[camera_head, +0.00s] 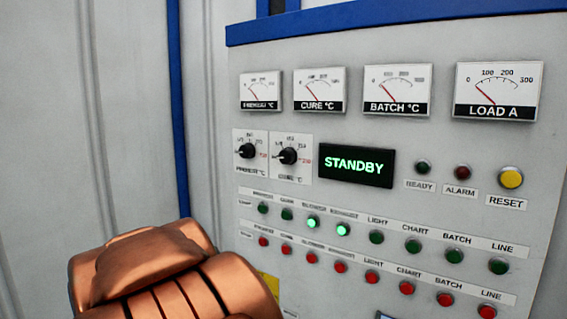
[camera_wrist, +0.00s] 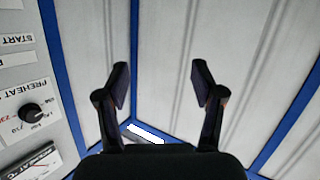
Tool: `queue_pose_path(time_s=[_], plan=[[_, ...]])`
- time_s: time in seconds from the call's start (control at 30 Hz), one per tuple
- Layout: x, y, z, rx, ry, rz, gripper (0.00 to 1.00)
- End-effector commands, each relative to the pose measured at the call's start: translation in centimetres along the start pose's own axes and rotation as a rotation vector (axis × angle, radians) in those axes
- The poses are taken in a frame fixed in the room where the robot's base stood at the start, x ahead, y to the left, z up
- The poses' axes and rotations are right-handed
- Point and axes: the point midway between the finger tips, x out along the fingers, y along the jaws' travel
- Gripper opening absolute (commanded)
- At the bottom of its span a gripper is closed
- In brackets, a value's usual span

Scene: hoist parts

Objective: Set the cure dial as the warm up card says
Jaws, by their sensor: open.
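The cure dial (camera_head: 288,156) is a black knob on a white scale plate, right of the preheat dial (camera_head: 247,151). Its pointer setting and small numbers are too blurred to read surely. The CURE °C meter (camera_head: 319,91) sits above, its needle low on the scale. My gripper (camera_wrist: 160,85) is open and empty in the wrist view, facing the bare wall. The preheat dial also shows upside down at that view's left (camera_wrist: 32,115), apart from the fingers. The cure dial is not in the wrist view. No readable warm up card shows.
The display (camera_head: 356,165) reads STANDBY. Rows of green (camera_head: 377,237) and red (camera_head: 372,277) buttons lie below the dials; two green ones glow. A yellow reset button (camera_head: 510,178) is at right. My copper arm covers the lower left. A yellow label (camera_head: 268,284) is partly hidden.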

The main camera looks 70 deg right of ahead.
Motion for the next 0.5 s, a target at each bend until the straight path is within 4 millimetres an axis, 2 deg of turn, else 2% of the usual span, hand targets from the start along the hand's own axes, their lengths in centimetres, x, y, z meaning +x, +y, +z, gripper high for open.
queue_pose_path(time_s=[0.03, 0.13, 0.3, 0.4, 0.5], plan=[[0.8, 3.0, -1.0, 0.0, 0.051, 0.087, 0.68], [1.2, 9.1, -3.4, -0.011, 0.156, 0.268, 0.68], [-0.6, 19.2, -6.3, -0.055, 0.293, 0.594, 0.68], [-2.7, 23.9, -7.1, -0.088, 0.343, 0.767, 0.68], [-4.9, 27.4, -7.7, -0.118, 0.378, 0.906, 0.68]])
